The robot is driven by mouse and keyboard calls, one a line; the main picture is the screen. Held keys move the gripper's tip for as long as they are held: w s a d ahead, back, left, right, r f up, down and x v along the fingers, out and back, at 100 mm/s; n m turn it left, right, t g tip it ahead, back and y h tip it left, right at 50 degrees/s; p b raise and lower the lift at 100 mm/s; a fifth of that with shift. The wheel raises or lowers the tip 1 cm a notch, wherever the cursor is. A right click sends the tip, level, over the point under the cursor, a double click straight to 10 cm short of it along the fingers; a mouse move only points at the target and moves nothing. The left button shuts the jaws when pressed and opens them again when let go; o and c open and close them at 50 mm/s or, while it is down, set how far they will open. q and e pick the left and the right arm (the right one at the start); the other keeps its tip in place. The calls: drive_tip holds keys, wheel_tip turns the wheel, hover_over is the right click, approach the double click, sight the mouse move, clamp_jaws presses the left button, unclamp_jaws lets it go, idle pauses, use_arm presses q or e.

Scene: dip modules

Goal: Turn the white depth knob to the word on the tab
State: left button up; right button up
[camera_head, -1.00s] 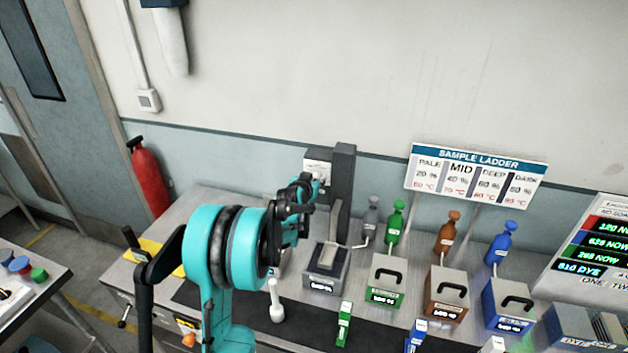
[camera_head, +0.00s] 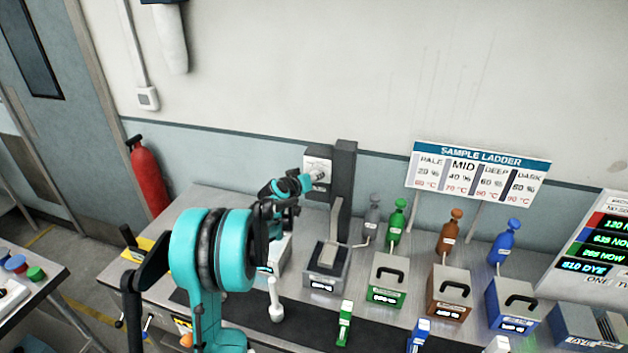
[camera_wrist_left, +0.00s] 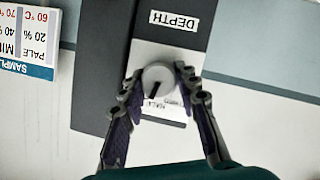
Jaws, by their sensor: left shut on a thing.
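The white depth knob (camera_wrist_left: 158,77) sits on a pale panel (camera_wrist_left: 150,55) marked DEPTH, on a dark post. A dark line on the knob points down in the left wrist view, slightly left. A small word label lies just below the knob there, partly hidden, too small to read surely. My left gripper (camera_wrist_left: 158,80) is shut on the knob, one finger on each side. In the head view my left gripper (camera_head: 314,177) reaches the panel (camera_head: 319,160) near the top of the dark post (camera_head: 343,180). My right gripper is out of view. I cannot pick out the tab surely.
A SAMPLE LADDER board (camera_head: 478,178) stands behind several bottles and handled boxes, right of the post. A grey module (camera_head: 326,272) sits below the post. A white upright piece (camera_head: 275,300) and a green tag (camera_head: 344,324) stand in front. A red extinguisher (camera_head: 150,178) is at left.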

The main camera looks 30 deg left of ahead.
use_arm(q)
drive_tip(key=shift+n+h+b, duration=0.4)
drive_tip(key=shift+n+b, duration=0.05)
drive_tip(key=shift+n, duration=0.35)
drive_tip(key=shift+t, duration=0.3)
drive_tip(key=o, duration=1.2)
drive_tip(key=shift+c, duration=0.2)
drive_tip(key=v, duration=1.2)
